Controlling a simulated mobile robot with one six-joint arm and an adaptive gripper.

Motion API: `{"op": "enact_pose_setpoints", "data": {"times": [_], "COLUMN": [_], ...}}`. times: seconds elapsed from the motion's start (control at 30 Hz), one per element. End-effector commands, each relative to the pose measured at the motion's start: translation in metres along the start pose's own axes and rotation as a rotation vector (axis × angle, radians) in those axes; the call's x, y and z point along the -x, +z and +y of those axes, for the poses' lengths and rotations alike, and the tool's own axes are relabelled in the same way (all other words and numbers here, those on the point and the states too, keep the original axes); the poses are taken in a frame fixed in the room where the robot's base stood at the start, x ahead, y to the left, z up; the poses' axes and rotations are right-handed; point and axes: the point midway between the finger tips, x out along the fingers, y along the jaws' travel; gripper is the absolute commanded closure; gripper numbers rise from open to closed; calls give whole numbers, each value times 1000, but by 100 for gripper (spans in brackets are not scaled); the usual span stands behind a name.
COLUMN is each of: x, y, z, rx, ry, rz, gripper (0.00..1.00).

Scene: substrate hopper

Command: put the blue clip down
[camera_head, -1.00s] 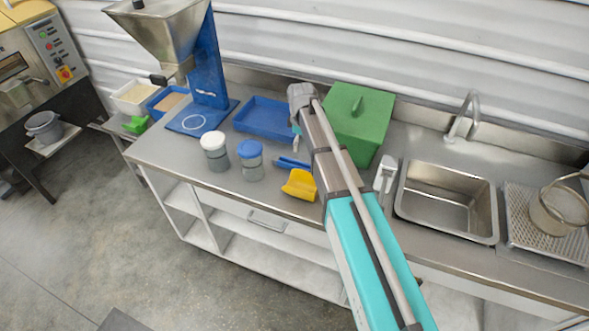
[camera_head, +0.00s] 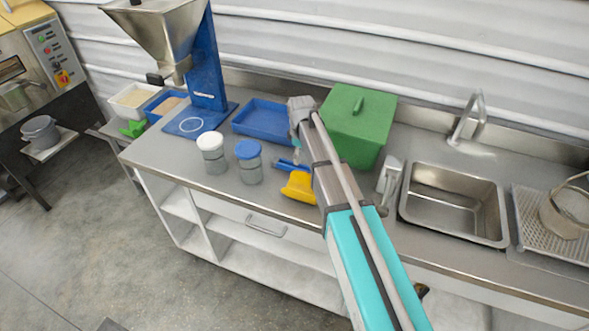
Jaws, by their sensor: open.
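The blue clip (camera_head: 289,165) lies on the steel counter (camera_head: 222,196), just behind the yellow scoop (camera_head: 298,187). Its right end is hidden by my arm. My gripper (camera_head: 297,141) points down beside the clip's far side, between the blue tray and the green box. Only a small part of it shows past my arm. It is open, and the clip appears to rest on the counter outside it, though the exact gap is hard to see.
A blue tray (camera_head: 240,120) and a green box (camera_head: 357,120) stand behind. A white-lidded jar (camera_head: 212,160) and a blue-lidded jar (camera_head: 250,169) stand to the left. A hopper (camera_head: 160,32) is at back left. A sink (camera_head: 452,205) is at right. The counter's front-left is clear.

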Motion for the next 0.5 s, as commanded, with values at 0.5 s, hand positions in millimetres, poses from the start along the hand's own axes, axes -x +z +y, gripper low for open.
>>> {"op": "enact_pose_setpoints", "data": {"times": [0.5], "x": [-15], "y": [-2], "z": [-1], "rx": [0], "ry": [0], "rz": [0], "gripper": [12]}}
